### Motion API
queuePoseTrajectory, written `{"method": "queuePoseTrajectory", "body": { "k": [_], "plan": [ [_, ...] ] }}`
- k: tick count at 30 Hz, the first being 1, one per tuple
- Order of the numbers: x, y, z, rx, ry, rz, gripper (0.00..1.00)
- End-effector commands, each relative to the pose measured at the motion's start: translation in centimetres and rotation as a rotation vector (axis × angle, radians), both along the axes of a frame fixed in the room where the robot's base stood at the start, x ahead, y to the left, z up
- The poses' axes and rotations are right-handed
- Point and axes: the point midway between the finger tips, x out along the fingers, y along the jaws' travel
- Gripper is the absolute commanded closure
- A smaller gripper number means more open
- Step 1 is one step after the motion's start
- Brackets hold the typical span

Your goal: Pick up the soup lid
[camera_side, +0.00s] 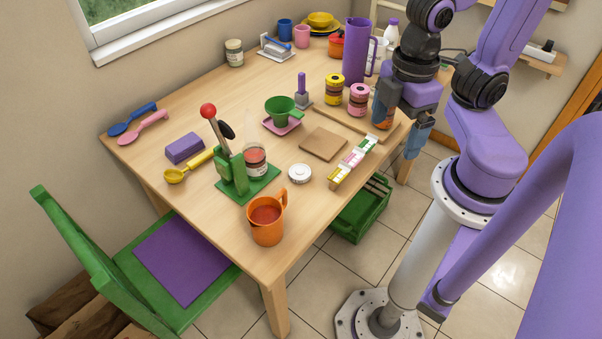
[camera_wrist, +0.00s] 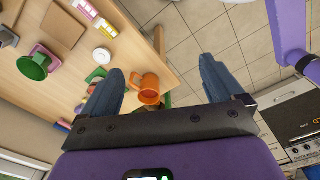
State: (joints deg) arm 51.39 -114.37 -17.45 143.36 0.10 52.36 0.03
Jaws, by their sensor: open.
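A round white lid (camera_side: 300,173) lies flat on the wooden table, right of the green press. It also shows in the wrist view (camera_wrist: 102,56), left of my fingers. A jar with red contents (camera_side: 255,160) stands at the press. An orange mug (camera_side: 267,221) with red contents stands near the table's front corner and also shows in the wrist view (camera_wrist: 149,88). My gripper (camera_side: 396,140) is open at the table's right edge, well apart from the lid. In the wrist view my gripper (camera_wrist: 161,66) has nothing between its blue fingers.
The green press (camera_side: 232,175) with a red-knobbed lever stands left of the lid. A brown square board (camera_side: 324,143) and a colored strip of boxes (camera_side: 353,160) lie behind and right of it. A tall purple pitcher (camera_side: 356,50) and jars stand at the back right.

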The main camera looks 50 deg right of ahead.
Motion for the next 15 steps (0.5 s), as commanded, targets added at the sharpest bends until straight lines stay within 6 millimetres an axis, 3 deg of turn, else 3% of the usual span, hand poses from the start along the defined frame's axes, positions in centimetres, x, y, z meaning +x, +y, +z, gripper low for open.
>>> {"method": "queuePoseTrajectory", "body": {
  "k": [8, 11, 15],
  "plan": [
    [0.6, 0.2, -0.2, -0.002, 0.000, 0.010, 0.06],
    [2.2, 0.8, -0.6, -0.008, 0.000, 0.045, 0.06],
    [5.8, 1.6, -1.8, -0.016, 0.001, 0.127, 0.06]
  ]
}}
